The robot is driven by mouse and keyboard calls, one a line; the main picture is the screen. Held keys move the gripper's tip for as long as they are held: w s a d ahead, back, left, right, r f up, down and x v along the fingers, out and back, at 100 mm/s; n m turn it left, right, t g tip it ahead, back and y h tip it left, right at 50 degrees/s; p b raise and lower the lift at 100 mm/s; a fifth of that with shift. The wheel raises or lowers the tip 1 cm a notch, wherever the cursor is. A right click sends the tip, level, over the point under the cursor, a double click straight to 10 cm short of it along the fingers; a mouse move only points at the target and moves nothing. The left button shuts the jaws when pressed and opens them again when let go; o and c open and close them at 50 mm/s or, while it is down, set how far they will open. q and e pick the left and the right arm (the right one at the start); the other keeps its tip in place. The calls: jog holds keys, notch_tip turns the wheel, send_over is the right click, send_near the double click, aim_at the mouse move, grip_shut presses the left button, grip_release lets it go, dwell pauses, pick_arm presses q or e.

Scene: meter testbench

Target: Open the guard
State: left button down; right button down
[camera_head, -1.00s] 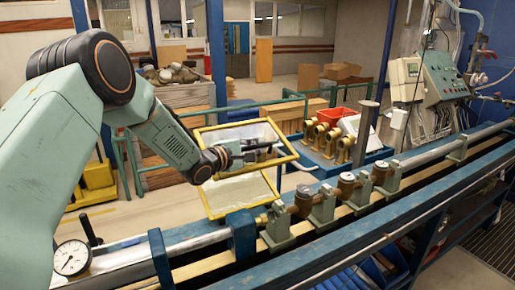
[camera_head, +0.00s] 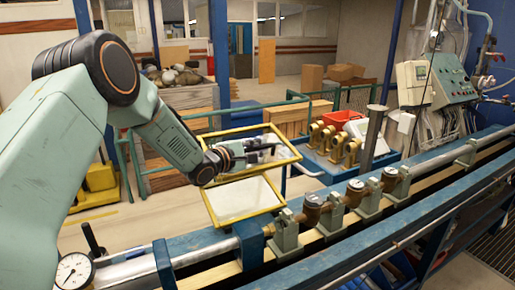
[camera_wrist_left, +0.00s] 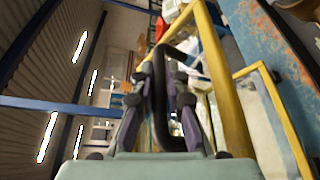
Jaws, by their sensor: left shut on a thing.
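The guard has two yellow-framed clear panels. The upper panel (camera_head: 286,141) is tilted up and away from the bench, at an angle to the lower panel (camera_head: 243,198), which slopes near the rail. My left gripper (camera_head: 246,153) is at the upper panel, its fingers closed around a black handle. In the left wrist view the handle (camera_wrist_left: 159,120) passes between the fingers of the gripper (camera_wrist_left: 160,85), beside the yellow frame (camera_wrist_left: 226,82). In the head view the fingers largely hide the handle. My right gripper is not in view.
Several brass meters (camera_head: 313,209) sit in clamps along the blue bench (camera_head: 380,220). A dial gauge (camera_head: 74,271) stands at the near left. A blue tray (camera_head: 367,163) with brass parts and a red bin (camera_head: 341,118) stands behind. A grey post (camera_head: 373,138) rises beside it.

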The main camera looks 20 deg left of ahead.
pick_arm(q)
jog(key=c, duration=1.3)
grip_release()
jog(key=shift+d, duration=0.1)
jog(key=shift+c, duration=0.2)
jog(key=shift+s+a, duration=0.25)
jog(key=r, duration=0.2)
send_over(232, 176)
jog(key=shift+f, duration=0.2)
jog(key=shift+s, duration=0.7)
